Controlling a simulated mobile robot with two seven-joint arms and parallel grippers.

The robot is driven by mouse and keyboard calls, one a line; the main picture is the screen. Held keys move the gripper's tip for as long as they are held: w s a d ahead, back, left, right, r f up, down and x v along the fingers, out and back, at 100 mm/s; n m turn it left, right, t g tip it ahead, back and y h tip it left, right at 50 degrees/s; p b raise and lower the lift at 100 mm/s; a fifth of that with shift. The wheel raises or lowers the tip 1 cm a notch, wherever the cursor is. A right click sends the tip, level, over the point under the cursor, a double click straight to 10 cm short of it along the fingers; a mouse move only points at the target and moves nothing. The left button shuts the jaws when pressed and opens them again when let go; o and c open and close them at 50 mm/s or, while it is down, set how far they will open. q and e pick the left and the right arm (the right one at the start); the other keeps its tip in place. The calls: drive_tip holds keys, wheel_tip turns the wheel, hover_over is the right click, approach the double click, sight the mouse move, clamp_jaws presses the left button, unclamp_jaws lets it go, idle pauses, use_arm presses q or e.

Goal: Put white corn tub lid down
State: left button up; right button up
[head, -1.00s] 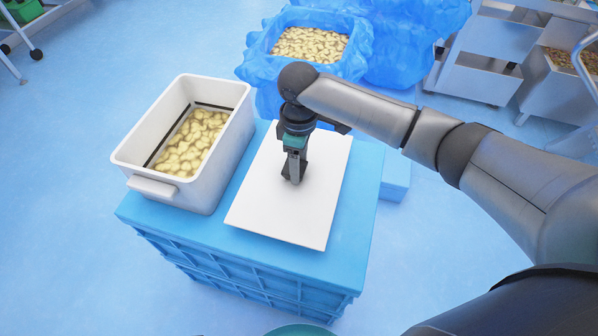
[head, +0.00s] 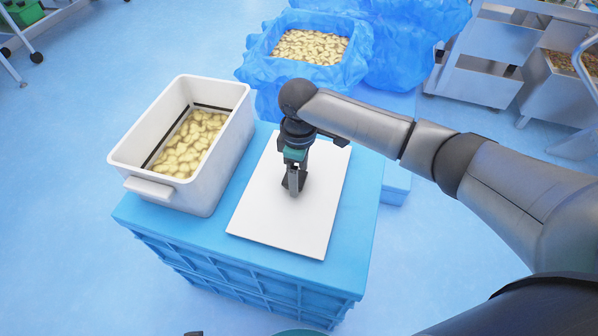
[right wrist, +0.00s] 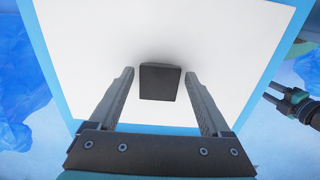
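The white corn tub lid (head: 275,225) lies flat on the blue crate, to the right of the white tub (head: 225,165) of yellowish pieces. The lid fills much of the right wrist view (right wrist: 90,30), with its dark block handle (right wrist: 160,82) near the middle. My right gripper (head: 294,186) is low over the lid at the handle. In the right wrist view its fingers (right wrist: 159,73) stand on either side of the handle, with gaps visible. My left gripper (right wrist: 272,93) shows small at the right of that view, its fingers apart and empty.
The blue crate (head: 225,268) has a narrow bare border around the lid. A blue-lined bin (head: 268,65) of similar pieces stands behind. Steel carts (head: 495,75) stand at the back right. A small blue block (head: 396,187) sits right of the crate.

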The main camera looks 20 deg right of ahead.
drive_tip(key=shift+o, duration=0.6)
drive_tip(key=shift+r, duration=0.1)
drive_tip(key=shift+r, duration=0.4)
use_arm(q)
drive_tip(key=s+a+f+p, duration=0.5)
drive_tip(key=s, duration=0.2)
drive_tip(key=shift+s+a+y, duration=0.2)
drive_tip(key=shift+a+y, duration=0.1)
drive_tip(key=shift+a, duration=0.1)
use_arm(e)
wheel_tip(320, 180, up, 11)
drive_tip(key=shift+r, duration=0.15)
use_arm(q)
drive_tip(key=shift+f, duration=0.1)
